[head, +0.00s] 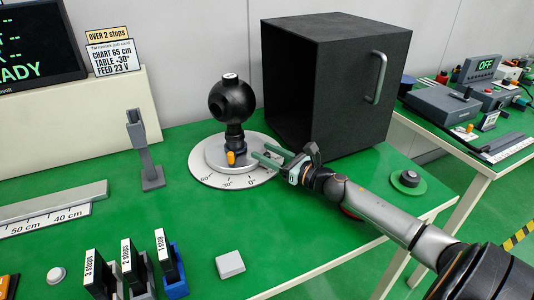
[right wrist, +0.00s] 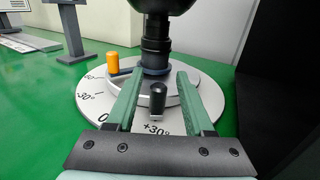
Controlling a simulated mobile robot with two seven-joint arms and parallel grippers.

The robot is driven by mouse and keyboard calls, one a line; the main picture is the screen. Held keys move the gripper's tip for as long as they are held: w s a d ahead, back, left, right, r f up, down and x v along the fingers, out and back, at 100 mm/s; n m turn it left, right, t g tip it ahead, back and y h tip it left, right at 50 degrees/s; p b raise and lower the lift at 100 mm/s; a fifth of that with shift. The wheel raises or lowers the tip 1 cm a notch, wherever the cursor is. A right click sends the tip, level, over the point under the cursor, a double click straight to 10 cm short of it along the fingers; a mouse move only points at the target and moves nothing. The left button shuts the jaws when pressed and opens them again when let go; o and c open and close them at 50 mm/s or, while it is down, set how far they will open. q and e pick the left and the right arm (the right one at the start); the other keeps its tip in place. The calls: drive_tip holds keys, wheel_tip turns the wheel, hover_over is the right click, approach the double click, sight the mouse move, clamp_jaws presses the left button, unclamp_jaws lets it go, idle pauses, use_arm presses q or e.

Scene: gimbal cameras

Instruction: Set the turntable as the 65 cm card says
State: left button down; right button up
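The turntable (head: 212,179) is a pale disc with a degree scale, bearing a black ball on a post (head: 232,100). An orange-topped peg (head: 231,158) stands on its left side in the right wrist view; its exact scale reading is unclear. A black upright peg (right wrist: 157,100) stands on the disc near the +30° mark. My right gripper (head: 262,152) is at the disc's right edge. In the right wrist view its green fingers (right wrist: 156,80) are open, one either side of the black peg, apparently not touching it. The card (head: 112,58) reads CHART 65 cm, TABLE +30°, FEED 23 V. My left gripper is not in view.
A large black box (head: 340,85) with a handle stands right behind the turntable. A grey forked stand (head: 148,160) is to the left. Labelled stop holders (head: 130,265) and a grey block (head: 230,264) lie in front. Green table between is clear.

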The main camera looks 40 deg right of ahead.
drive_tip(key=shift+s+f, duration=0.1)
drive_tip(key=shift+s, duration=0.35)
drive_tip(key=v, duration=1.1)
drive_tip(key=shift+s+d+p, duration=0.15)
drive_tip(key=shift+s+p, duration=0.15)
drive_tip(key=shift+s, duration=0.05)
